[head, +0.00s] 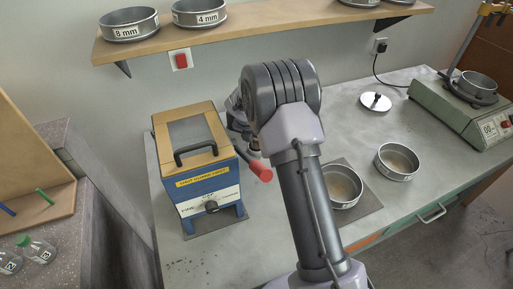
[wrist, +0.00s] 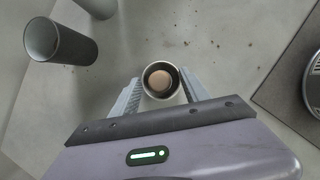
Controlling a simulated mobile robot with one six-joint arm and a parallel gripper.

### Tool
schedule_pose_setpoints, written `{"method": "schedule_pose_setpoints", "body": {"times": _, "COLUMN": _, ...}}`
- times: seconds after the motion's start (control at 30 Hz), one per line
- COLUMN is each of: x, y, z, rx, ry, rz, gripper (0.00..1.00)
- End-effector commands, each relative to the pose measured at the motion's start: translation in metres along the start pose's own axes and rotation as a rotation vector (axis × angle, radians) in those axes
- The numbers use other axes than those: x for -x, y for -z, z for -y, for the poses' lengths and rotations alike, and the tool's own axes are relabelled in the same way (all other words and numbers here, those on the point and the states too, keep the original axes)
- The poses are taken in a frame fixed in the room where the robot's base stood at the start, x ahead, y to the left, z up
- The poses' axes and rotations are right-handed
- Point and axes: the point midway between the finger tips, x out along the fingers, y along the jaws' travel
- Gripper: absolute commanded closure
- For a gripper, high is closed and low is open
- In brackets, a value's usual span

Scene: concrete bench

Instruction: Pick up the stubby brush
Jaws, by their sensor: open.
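In the wrist view a round pale-rimmed holder or collar (wrist: 148,92) is seen from above. Inside its dark opening is a tan round end (wrist: 161,79), which looks like the top of the stubby brush; its bristles are hidden. My gripper (wrist: 160,90) is open, with one finger on each side of this round thing. I cannot tell whether either finger touches it. In the head view my arm hides the gripper's fingers and the brush, beside the blue box with the wooden lid (head: 205,172).
A sieve (wrist: 315,82) sits on a dark mat (wrist: 285,60) to the right. Another sieve (head: 397,172) stands further right.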

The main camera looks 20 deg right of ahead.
Motion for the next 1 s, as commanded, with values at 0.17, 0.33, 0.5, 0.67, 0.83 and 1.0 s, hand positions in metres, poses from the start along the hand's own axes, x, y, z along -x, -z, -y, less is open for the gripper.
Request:
{"method": "schedule_pose_setpoints", "body": {"times": 0.17, "x": 0.001, "y": 0.0, "z": 0.0, "rx": 0.0, "ry": 0.0, "rz": 0.0, "gripper": 0.74}}
{"method": "schedule_pose_setpoints", "body": {"times": 0.33, "x": 0.001, "y": 0.0, "z": 0.0, "rx": 0.0, "ry": 0.0, "rz": -0.001, "gripper": 1.0}}
{"method": "schedule_pose_setpoints", "body": {"times": 0.5, "x": 0.001, "y": 0.0, "z": 0.0, "rx": 0.0, "ry": 0.0, "rz": 0.0, "gripper": 1.0}}
{"method": "schedule_pose_setpoints", "body": {"times": 0.67, "x": 0.016, "y": -0.006, "z": 0.0, "rx": -0.001, "ry": -0.001, "rz": 0.001, "gripper": 1.0}}
{"method": "schedule_pose_setpoints", "body": {"times": 0.83, "x": 0.062, "y": -0.026, "z": 0.0, "rx": -0.001, "ry": -0.001, "rz": 0.002, "gripper": 1.0}}
{"method": "schedule_pose_setpoints", "body": {"times": 1.0, "x": 0.09, "y": -0.037, "z": 0.0, "rx": -0.002, "ry": -0.001, "rz": 0.001, "gripper": 1.0}}
